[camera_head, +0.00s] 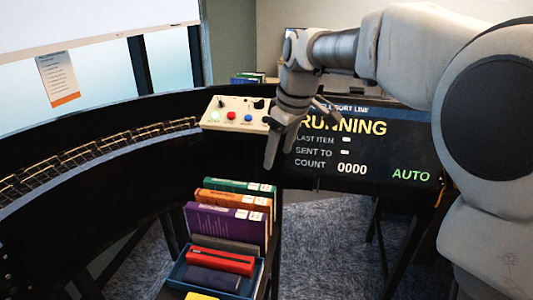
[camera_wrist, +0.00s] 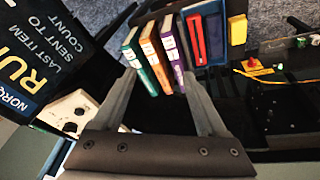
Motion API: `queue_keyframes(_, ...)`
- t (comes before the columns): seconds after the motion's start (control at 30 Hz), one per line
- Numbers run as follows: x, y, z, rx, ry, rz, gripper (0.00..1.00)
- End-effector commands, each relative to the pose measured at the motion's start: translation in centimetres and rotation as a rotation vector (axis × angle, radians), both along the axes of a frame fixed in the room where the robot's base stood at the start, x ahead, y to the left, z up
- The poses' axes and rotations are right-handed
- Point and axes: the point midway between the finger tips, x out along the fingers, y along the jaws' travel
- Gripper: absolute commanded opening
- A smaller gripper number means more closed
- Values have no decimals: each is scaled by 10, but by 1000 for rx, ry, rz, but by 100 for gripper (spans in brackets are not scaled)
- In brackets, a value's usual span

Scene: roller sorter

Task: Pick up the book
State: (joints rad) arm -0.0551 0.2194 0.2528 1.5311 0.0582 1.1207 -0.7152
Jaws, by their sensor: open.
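Three books stand upright in a row on a dark stand: a green book (camera_head: 240,186), an orange book (camera_head: 234,199) and a purple book (camera_head: 226,226), each with white labels. The wrist view shows the same green (camera_wrist: 132,48), orange (camera_wrist: 152,52) and purple (camera_wrist: 172,50) books beyond the fingertips. My gripper (camera_head: 300,142) is open and empty, above and behind the row near the control box. In the wrist view its fingers (camera_wrist: 160,80) are spread, with the books lying between and past the tips. I see no contact with any book.
A blue tray (camera_head: 176,279) in front of the books holds a red item (camera_head: 220,262) and a dark item (camera_head: 213,279). A control box (camera_head: 236,115) and a black display panel (camera_head: 372,150) stand behind. A curved roller conveyor (camera_head: 95,150) runs along the left.

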Motion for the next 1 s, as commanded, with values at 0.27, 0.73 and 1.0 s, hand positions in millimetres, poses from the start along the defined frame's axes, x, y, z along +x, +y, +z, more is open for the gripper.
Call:
queue_keyframes(0.27, 66, 57, -57, 63, 41, 271, 75)
queue_keyframes(0.73, 107, 96, -113, 138, 51, 461, 75)
queue_keyframes(1.0, 108, 116, -163, 138, 53, 461, 75)
